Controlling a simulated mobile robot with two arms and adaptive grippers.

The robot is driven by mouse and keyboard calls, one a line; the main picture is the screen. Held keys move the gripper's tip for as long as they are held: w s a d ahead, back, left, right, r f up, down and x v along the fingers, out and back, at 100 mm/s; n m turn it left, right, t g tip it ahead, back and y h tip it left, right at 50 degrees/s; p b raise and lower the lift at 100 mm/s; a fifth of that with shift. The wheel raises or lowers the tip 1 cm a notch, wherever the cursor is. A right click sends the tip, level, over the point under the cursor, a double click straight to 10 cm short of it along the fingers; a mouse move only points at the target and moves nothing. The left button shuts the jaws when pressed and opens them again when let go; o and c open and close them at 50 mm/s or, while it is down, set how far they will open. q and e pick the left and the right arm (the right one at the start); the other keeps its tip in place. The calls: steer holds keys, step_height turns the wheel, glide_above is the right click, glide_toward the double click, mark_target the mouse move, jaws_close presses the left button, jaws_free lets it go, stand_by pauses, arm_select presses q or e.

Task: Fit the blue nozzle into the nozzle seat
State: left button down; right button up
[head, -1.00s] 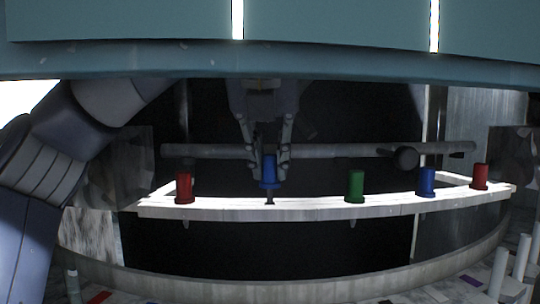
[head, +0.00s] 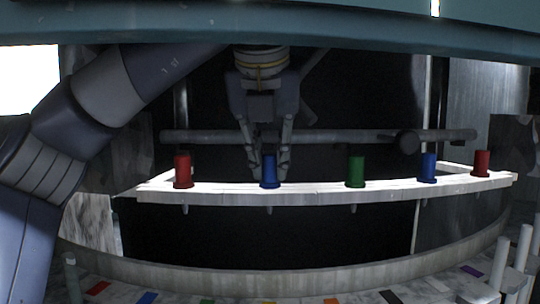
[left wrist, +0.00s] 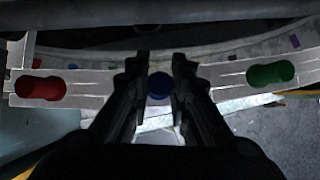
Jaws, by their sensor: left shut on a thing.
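A blue nozzle (head: 269,174) stands upright in the white rail (head: 330,195), between a red and a green nozzle. Its flange is at the rail's top and a thin stem tip shows below the rail. The seat itself is hidden under it. My left gripper (head: 270,165) comes from above and behind, shut on this blue nozzle, one finger on each side. In the left wrist view the round blue top (left wrist: 159,86) lies between the fingertips (left wrist: 160,75). My right gripper is not in view.
A red nozzle (head: 183,171) stands to the left on the rail. A green one (head: 356,172), another blue one (head: 428,168) and another red one (head: 481,164) stand to the right. A grey horizontal bar (head: 340,136) runs behind the rail. A curved ledge (head: 270,284) lies below.

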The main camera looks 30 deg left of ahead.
arm_select(q)
steer(key=c, duration=1.4)
jaws_free()
steer(key=shift+f, duration=0.1)
steer(key=shift+o, duration=0.2)
steer(key=v, duration=0.7)
steer(key=shift+r, duration=0.25)
steer(key=shift+d, duration=0.1)
